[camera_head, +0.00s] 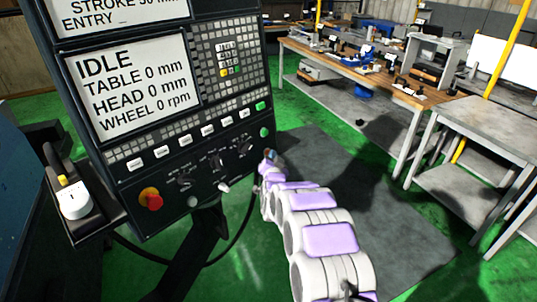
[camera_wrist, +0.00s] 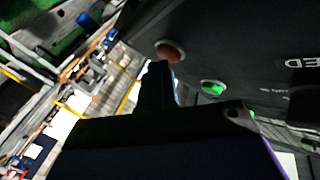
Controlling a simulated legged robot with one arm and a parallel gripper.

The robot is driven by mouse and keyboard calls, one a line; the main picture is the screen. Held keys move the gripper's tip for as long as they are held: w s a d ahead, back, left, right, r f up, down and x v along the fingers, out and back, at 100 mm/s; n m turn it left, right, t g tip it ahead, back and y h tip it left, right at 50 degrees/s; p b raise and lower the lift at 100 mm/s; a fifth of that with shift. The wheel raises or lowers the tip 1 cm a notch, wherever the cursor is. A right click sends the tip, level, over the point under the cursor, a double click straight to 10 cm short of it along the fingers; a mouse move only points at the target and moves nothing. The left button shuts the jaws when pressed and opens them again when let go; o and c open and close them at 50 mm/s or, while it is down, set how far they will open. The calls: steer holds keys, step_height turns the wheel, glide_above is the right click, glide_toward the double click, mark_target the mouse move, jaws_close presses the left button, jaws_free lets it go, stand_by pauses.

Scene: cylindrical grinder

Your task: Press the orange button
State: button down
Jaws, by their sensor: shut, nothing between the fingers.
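The orange button (camera_wrist: 170,51) is a round, brownish-orange disc on the dark panel in the wrist view. A round green button (camera_wrist: 213,88) sits to its lower right. In the head view my gripper (camera_head: 269,155) is at the right edge of the control panel, just below a green button (camera_head: 264,132). The gripper and arm seem to cover the orange button there. In the wrist view the dark, shut fingers (camera_wrist: 158,68) hold nothing, and their tip appears just below the orange button. I cannot tell whether they touch it.
The control panel (camera_head: 160,165) has a screen reading IDLE, dark knobs and a red knob (camera_head: 153,200) on a yellow base. A handheld unit (camera_head: 73,199) rests on a shelf at left. A wooden workbench (camera_head: 350,66) and grey tables stand at right. Floor beside the panel is clear.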

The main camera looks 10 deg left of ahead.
stand_by(0.5)
steer(key=shift+s+d+r, duration=0.2)
steer(key=shift+s+d, duration=0.2)
steer(key=shift+d, duration=0.25)
steer(key=shift+d, duration=0.1)
steer(key=s+d, duration=0.1)
steer(key=d+b, duration=0.1)
steer(key=s+d, duration=0.1)
steer(key=d, duration=0.1)
steer(key=shift+s+r, duration=0.35)
steer(key=shift+r, duration=0.05)
stand_by(0.4)
